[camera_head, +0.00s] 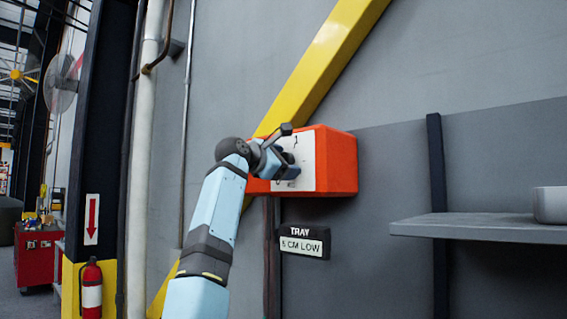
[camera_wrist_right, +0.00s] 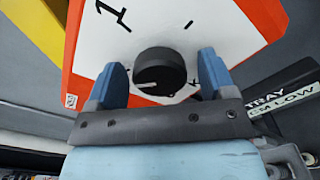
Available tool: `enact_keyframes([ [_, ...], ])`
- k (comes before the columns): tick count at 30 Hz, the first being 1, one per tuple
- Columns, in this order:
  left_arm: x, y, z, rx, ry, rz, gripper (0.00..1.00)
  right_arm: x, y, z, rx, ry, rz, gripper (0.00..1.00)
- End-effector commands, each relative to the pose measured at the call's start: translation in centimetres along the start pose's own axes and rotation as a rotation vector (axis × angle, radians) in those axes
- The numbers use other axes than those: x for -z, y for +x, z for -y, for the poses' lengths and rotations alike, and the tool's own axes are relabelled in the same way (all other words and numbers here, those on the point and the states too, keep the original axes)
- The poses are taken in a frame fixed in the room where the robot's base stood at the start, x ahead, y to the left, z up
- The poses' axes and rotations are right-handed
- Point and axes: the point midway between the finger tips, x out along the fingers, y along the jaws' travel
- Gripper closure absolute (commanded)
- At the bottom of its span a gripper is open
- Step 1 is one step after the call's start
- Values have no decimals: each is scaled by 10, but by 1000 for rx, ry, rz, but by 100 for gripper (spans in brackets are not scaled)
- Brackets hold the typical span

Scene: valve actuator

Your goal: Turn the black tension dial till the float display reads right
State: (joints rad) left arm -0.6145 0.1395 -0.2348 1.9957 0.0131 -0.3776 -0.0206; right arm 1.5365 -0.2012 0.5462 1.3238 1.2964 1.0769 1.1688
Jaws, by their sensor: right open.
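The black tension dial (camera_wrist_right: 160,70) sits on the white face of an orange box (camera_head: 337,162) fixed to the wall. In the head view my right gripper (camera_head: 290,160) is in front of that face and mostly hides the dial. In the right wrist view my right gripper (camera_wrist_right: 161,80) is open, with one blue finger on each side of the dial and visible gaps between. The display (camera_head: 302,246) below the box carries the label TRAY and reads "CM LOW", with a digit before it that looks like 5. My left gripper is not in view.
A grey shelf (camera_head: 480,228) juts out at the right with a light grey object (camera_head: 549,205) on it. A yellow diagonal beam (camera_head: 325,60) runs behind the box. Pipes (camera_head: 143,150) and a fire extinguisher (camera_head: 91,290) are at the left.

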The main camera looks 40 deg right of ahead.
Motion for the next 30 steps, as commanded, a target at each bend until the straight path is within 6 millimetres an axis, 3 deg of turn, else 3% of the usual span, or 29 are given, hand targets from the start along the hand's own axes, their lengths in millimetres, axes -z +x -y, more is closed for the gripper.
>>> enact_keyframes([
  [8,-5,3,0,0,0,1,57,2,-17,1,-2,0,0,23],
  [21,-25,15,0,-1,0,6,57,1,-112,1,-1,0,-1,23],
  [30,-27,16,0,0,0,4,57,0,-138,0,0,-1,0,23],
])
